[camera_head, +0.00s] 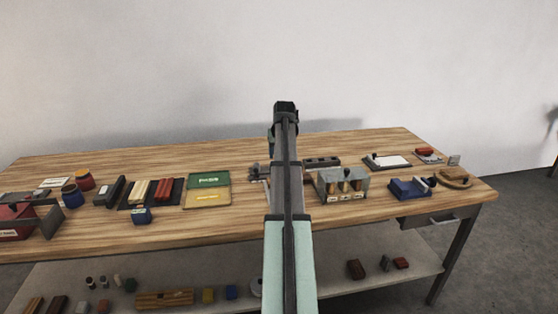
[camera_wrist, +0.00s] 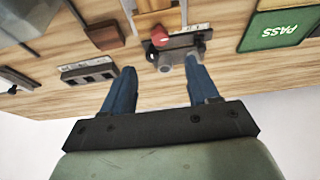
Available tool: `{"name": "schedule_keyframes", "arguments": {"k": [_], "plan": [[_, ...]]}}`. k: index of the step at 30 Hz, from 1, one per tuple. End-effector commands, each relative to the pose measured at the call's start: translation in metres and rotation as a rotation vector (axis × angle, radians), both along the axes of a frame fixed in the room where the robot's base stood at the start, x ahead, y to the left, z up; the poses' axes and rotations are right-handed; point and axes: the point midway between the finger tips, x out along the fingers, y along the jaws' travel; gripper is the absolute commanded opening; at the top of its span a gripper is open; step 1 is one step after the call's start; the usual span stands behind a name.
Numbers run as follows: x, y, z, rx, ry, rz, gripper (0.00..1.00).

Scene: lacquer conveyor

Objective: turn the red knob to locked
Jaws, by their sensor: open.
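A red knob (camera_wrist: 159,37) shows in the wrist view at the top middle, by a dark panel (camera_wrist: 185,41) with a white label strip and grey round parts. I cannot read the label or the knob's setting. My gripper (camera_wrist: 162,72) is open, its two blue fingers wide apart with nothing between them. The knob appears beyond the fingertips, roughly in line with the gap, and apart from them. In the head view my arm covers the middle of the table, and the knob cannot be made out there.
A green PASS tray (camera_head: 208,180) lies left of my arm. A grey box with brown-topped parts (camera_head: 343,185) stands close on the right. A dark slotted block (camera_wrist: 88,73) lies beside the gripper in the wrist view.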

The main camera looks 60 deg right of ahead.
Motion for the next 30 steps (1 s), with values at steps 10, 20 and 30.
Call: {"name": "schedule_keyframes", "arguments": {"k": [10,20,30], "plan": [[-0.006,0.006,0.022,0.000,0.000,0.000,0.60],[-0.006,0.006,0.022,0.000,0.000,0.000,0.60],[0.003,0.012,0.020,-0.002,-0.008,0.024,0.60]]}}
